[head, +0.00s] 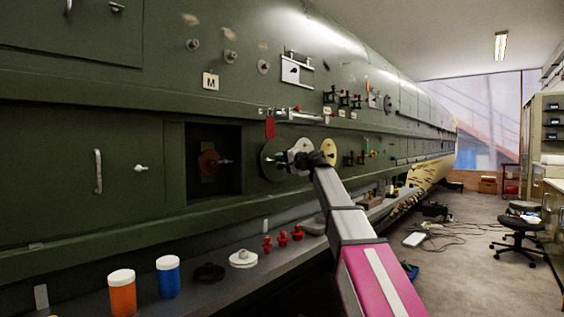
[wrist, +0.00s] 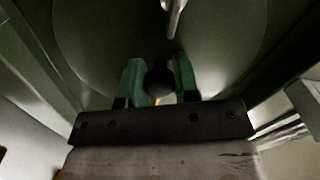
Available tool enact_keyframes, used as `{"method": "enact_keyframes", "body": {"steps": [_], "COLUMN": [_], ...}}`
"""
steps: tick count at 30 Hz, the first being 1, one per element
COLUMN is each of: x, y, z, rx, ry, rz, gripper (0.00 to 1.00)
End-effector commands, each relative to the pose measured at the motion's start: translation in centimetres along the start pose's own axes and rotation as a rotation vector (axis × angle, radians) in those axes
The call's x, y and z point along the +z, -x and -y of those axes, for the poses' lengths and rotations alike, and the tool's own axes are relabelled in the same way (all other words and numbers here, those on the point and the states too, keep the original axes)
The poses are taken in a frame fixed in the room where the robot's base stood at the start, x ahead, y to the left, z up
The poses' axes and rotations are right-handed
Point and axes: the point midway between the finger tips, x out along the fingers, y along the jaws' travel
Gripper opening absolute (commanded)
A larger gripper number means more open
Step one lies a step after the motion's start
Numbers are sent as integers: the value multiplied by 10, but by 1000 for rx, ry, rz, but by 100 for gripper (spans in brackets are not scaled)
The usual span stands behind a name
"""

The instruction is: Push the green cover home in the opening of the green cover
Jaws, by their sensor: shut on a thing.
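The green cover (head: 271,164) is a round, dull green disc on the side of the green fuselage, left of my gripper (head: 286,161). In the wrist view the cover (wrist: 100,40) fills the middle as a broad dark green disc with a curved rim. My gripper (wrist: 159,82) has green fingers shut on a dark round knob (wrist: 159,76) in front of the cover. The cover hides its opening, and I cannot tell how deep the cover sits in it. My wrist hides the cover's right part in the head view.
A square recess (head: 228,178) with a red fitting lies left of the cover. A red tag (head: 270,128) hangs just above. A yellow disc (head: 328,153) is to the right. A ledge below holds an orange jar (head: 122,296), a blue jar (head: 168,280) and red plugs (head: 282,239).

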Motion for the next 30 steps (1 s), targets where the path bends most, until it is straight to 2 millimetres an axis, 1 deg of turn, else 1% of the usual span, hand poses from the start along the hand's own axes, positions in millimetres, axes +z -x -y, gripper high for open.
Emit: {"method": "enact_keyframes", "body": {"steps": [30], "x": [-1], "y": [-18], "z": [0], "rx": [-1], "ry": [0], "rz": [-1], "gripper": [4]}}
